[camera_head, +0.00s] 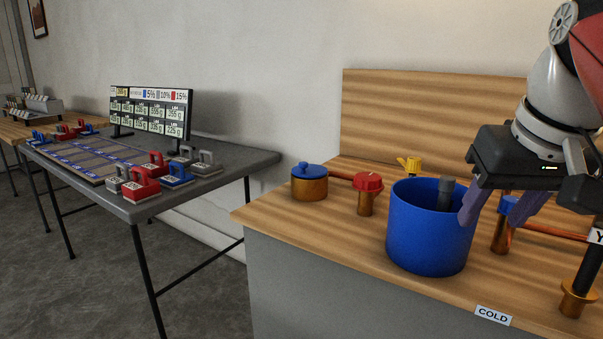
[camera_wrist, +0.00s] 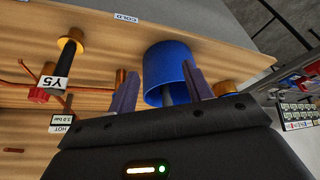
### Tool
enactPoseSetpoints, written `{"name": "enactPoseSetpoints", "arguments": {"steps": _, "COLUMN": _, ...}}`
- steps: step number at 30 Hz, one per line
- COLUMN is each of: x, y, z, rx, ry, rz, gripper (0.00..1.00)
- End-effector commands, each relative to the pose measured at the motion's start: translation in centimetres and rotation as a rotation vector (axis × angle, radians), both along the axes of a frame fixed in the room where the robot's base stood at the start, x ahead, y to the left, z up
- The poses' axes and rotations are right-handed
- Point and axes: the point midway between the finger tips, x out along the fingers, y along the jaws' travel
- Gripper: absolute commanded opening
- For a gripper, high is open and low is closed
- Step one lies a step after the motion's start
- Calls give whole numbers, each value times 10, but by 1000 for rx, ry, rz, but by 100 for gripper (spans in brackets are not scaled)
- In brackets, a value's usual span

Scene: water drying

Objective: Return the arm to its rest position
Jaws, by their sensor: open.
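My gripper (camera_head: 497,207) is in the right part of the head view, above the wooden counter. Its two purple-grey fingers are spread apart with nothing between them that I can make out. One finger is close to the right rim of a blue bucket (camera_head: 428,240); I cannot tell whether it touches. In the wrist view my gripper (camera_wrist: 160,92) shows both fingers apart, with the blue bucket (camera_wrist: 168,65) beyond them. A dark grey cylindrical piece (camera_head: 446,192) stands up inside the bucket. Part of my arm fills the upper right of the head view.
The wooden counter (camera_head: 270,215) carries a blue-topped copper cylinder (camera_head: 309,185), a red-capped valve (camera_head: 367,190), a yellow valve (camera_head: 409,166), copper pipes, and a black post (camera_head: 588,268) at right. A grey table (camera_head: 245,165) with colored weights and a display (camera_head: 150,110) stands left.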

Motion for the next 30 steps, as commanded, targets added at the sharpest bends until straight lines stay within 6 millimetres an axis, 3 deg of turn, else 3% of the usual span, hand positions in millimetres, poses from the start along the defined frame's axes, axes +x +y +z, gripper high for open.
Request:
{"name": "enactPoseSetpoints", "arguments": {"steps": 5, "x": -2, "y": 18, "z": -48, "rx": 4, "ry": -10, "rz": 13, "gripper": 50}}
{"name": "enactPoseSetpoints", "arguments": {"steps": 15, "x": -32, "y": 65, "z": -205, "rx": -9, "ry": -56, "rz": 48, "gripper": 50}}
{"name": "enactPoseSetpoints", "arguments": {"steps": 18, "x": -42, "y": 73, "z": -237, "rx": -13, "ry": -66, "rz": 57, "gripper": 50}}
{"name": "enactPoseSetpoints", "arguments": {"steps": 22, "x": -50, "y": 77, "z": -260, "rx": -17, "ry": -74, "rz": 61, "gripper": 50}}
{"name": "enactPoseSetpoints", "arguments": {"steps": 30, "x": -51, "y": 77, "z": -265, "rx": -17, "ry": -75, "rz": 61, "gripper": 50}}
